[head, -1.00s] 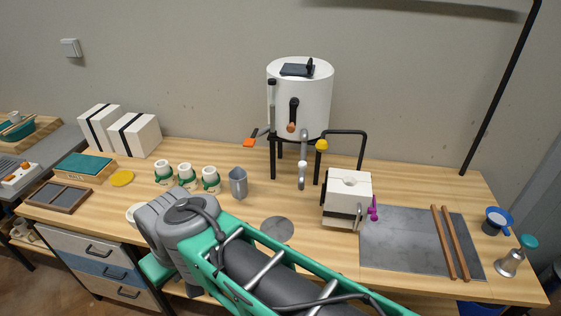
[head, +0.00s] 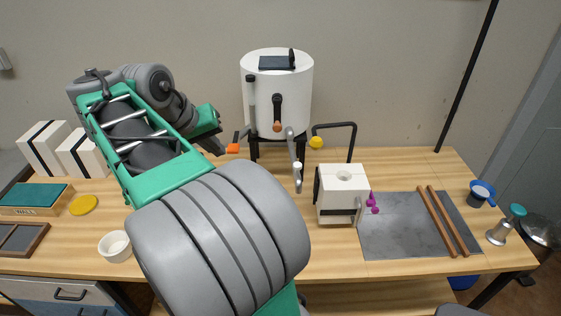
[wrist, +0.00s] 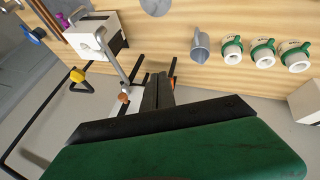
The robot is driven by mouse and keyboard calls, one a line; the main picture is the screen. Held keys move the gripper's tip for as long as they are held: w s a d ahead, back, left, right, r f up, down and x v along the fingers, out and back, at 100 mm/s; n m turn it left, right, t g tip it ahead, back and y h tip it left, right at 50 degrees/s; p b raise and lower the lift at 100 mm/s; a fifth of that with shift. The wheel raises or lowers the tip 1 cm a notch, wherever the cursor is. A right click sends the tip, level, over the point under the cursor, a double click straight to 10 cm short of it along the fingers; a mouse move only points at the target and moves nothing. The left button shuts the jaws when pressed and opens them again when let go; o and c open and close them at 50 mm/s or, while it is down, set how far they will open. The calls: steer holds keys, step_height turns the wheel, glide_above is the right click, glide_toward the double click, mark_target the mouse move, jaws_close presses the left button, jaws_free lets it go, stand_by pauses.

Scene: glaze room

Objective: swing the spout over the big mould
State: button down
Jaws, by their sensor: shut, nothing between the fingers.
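The spout (head: 291,146) is a grey pipe with a pale tip, hanging at the front of the white tank (head: 259,100). Its tip is left of the white block mould (head: 335,205) with a round hole on top, not over it. In the wrist view the spout (wrist: 113,62) runs across the front of the mould (wrist: 84,27). My gripper (head: 219,150) is shut and empty, left of the tank beside an orange-tipped lever (head: 233,148). In the wrist view its dark fingers (wrist: 158,88) show close to the orange tip (wrist: 174,82); whether they touch it I cannot tell.
A black bent bar with a yellow knob (head: 316,142) is right of the tank. A copper-coloured knob (head: 277,127) is on the tank front. A grey jug (wrist: 200,46) and several green-handled cups (wrist: 263,53) stand on the bench. A grey slab (head: 390,235) lies right of the mould.

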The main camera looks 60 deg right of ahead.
steer(key=s+d+r+m+g, duration=0.1)
steer(key=s+d+m+g, duration=0.25)
steer(key=s+d, duration=0.2)
steer(key=b, duration=0.6)
glide_toward(294, 161)
step_height(294, 161, down, 2)
steer(key=a, duration=0.3)
steer(key=s+d, duration=0.1)
steer(key=s+d+f, duration=0.1)
steer(key=s, duration=0.1)
steer(key=shift+t, duration=0.35)
steer(key=shift+b, duration=0.3)
